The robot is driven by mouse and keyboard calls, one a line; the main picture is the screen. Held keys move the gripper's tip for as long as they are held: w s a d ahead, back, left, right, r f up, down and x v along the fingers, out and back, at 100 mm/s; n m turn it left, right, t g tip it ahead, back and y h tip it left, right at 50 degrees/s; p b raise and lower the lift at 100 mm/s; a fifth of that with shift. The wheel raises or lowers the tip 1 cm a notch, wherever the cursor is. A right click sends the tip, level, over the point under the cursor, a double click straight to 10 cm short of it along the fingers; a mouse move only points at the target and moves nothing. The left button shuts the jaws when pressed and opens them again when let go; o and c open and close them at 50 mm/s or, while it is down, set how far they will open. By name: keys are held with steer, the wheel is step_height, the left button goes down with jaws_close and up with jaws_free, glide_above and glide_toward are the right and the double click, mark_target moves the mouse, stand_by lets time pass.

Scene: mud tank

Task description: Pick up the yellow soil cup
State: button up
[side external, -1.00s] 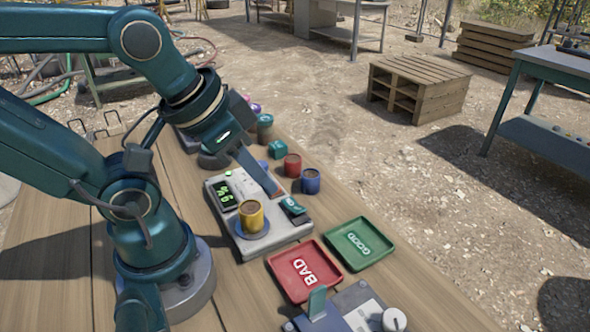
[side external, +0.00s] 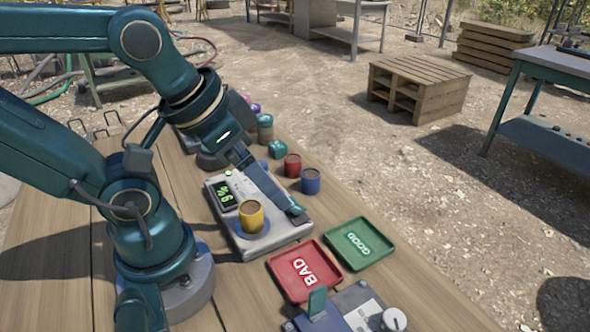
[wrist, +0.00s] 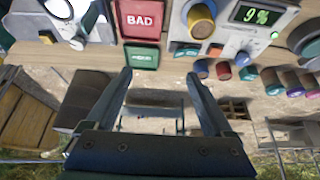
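The yellow soil cup (side external: 251,218) stands upright on the round pad of the grey meter box, with brown soil in its top. In the wrist view the yellow cup (wrist: 201,22) is at the top edge, beyond and right of the fingertips. My gripper (side external: 296,212) is to the right of the cup in the side view, apart from it, and its fingers overlap there. In the wrist view my gripper (wrist: 159,75) has its two fingers wide apart with nothing between them.
The meter display (side external: 226,195) reads 9%. A red BAD tray (side external: 290,262) and a green GOOD tray (side external: 345,234) lie to the right. A red cup (side external: 292,165) and a blue cup (side external: 311,181) stand behind the meter. A device with a white knob (side external: 394,320) is at the front.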

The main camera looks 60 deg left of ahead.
stand_by(0.3)
steer(key=n+g, duration=0.2)
steer(key=g, duration=0.3)
glide_above(250, 210)
steer(key=f, duration=0.6)
steer(key=shift+w+d, duration=0.25)
steer(key=shift+d, duration=0.15)
steer(key=shift+s+a+f+n+g, duration=0.3)
steer(key=shift+a+f+n, duration=0.1)
steer(key=shift+f, duration=2.6)
steer(key=shift+w, duration=0.1)
jaws_close()
